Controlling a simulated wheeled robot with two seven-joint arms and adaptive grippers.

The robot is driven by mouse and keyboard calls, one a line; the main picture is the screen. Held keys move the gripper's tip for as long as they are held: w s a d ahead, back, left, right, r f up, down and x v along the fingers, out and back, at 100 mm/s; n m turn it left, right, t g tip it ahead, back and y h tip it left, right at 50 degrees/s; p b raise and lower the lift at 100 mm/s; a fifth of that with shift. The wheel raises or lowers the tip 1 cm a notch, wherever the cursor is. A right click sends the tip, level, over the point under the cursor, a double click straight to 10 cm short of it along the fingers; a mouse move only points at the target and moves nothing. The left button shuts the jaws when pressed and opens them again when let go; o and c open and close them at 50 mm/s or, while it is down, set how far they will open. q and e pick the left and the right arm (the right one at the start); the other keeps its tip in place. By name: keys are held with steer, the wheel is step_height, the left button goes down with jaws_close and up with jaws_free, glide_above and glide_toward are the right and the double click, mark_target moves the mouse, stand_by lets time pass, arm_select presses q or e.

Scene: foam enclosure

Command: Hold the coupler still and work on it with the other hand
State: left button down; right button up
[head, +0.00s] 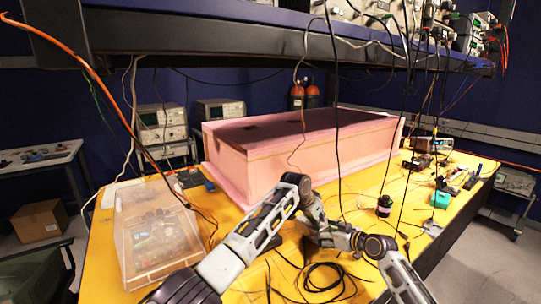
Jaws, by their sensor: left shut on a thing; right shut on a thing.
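My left arm comes in from the lower left, bends at a raised joint, and comes down to my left gripper (318,228) over the front middle of the yellow table. My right arm comes in from the lower right, and my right gripper (330,240) is close to the left one. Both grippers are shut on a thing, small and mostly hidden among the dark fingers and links. I cannot make out the coupler's shape, or tell which part each gripper holds.
A pink foam enclosure (270,160) stands behind the grippers on the yellow table (225,215). A clear-lidded box (155,235) is at left, and a dark jar (384,205) at right. Black cables (325,280) lie in front; others hang from the shelf (270,45). Small tools clutter the right edge.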

stand_by(0.4)
arm_select(q)
steer(key=shift+w+m+g, duration=0.1)
steer(key=shift+m+g, duration=0.3)
steer(key=shift+m, duration=0.4)
steer(key=shift+m+h, duration=0.3)
steer(key=shift+h, duration=0.1)
steer(key=c, duration=1.3)
jaws_free()
steer(key=shift+a, duration=0.1)
steer(key=shift+v, duration=2.25)
steer(key=shift+r, duration=0.15)
